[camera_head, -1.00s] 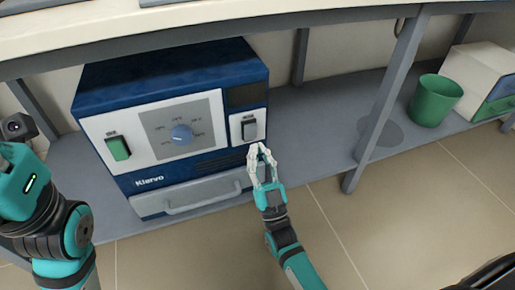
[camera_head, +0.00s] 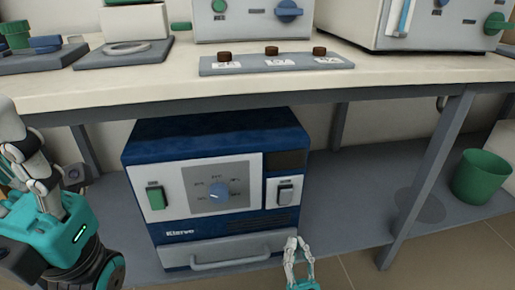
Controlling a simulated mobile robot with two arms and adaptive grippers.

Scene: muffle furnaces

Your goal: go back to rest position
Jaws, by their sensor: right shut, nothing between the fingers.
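My right gripper (camera_head: 292,245) is at the bottom middle, in front of the lower right part of the blue muffle furnace (camera_head: 215,135). Its pale fingers are together with nothing between them.
Above the furnace is a pale tabletop (camera_head: 180,84) with a grey rack (camera_head: 278,66) holding several brown-topped items, and instruments behind. A grey table leg (camera_head: 428,175) and a green bin (camera_head: 481,176) stand to the right. Floor is free at the bottom right.

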